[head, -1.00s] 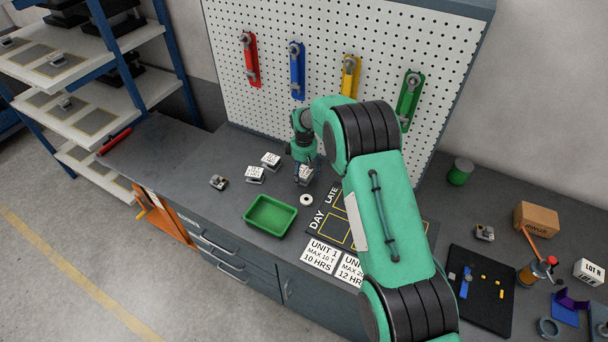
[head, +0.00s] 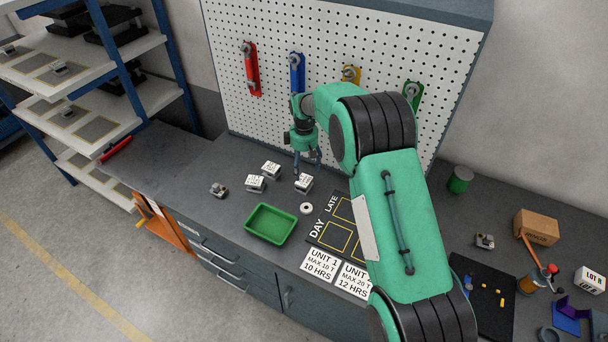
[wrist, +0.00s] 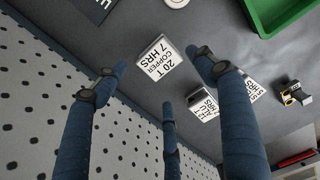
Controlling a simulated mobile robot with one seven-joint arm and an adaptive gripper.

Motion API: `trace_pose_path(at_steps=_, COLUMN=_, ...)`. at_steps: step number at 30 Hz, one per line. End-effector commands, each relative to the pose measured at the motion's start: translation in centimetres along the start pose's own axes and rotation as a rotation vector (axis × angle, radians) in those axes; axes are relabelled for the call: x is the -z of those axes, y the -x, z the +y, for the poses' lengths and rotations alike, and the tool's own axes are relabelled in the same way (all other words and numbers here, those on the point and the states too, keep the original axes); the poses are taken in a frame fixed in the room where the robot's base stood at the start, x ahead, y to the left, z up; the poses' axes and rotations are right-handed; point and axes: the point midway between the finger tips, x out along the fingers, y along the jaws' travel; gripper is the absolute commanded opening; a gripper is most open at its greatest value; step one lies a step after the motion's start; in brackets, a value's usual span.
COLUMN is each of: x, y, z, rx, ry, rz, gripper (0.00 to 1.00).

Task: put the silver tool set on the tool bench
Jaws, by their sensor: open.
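The bench (head: 210,160) has a dark grey top below a pegboard. A small silver-grey piece (head: 218,190) sits left of the labelled blocks; a similar one (head: 484,241) is at the right. I cannot tell which thing is the silver tool set. My gripper (head: 308,164) is open and empty, just above and behind a small block with a white card (head: 303,183). In the wrist view its blue fingers (wrist: 160,76) are spread, and the card (wrist: 158,62) reads 20 T COPPER 7 HRS. The left grey piece (wrist: 294,93) shows there too.
Two more carded blocks (head: 271,168) (head: 256,184) stand left of the gripper. A green tray (head: 270,224), white ring (head: 306,208) and marked black board (head: 322,232) lie in front. Coloured tools hang behind. Shelves (head: 90,90) are at left; a cardboard box (head: 536,227) is at right.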

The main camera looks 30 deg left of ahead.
Motion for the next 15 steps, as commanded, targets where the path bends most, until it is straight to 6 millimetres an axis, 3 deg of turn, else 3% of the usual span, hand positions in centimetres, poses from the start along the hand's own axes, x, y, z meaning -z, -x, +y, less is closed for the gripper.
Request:
trace_pose_path(at_steps=6, x=0.0, y=2.2, z=0.0, rx=0.0, ry=0.0, rz=0.0, gripper=0.7)
trace_pose_path(at_steps=15, x=0.0, y=2.7, z=0.0, rx=0.001, ry=0.0, rz=-0.001, gripper=0.7)
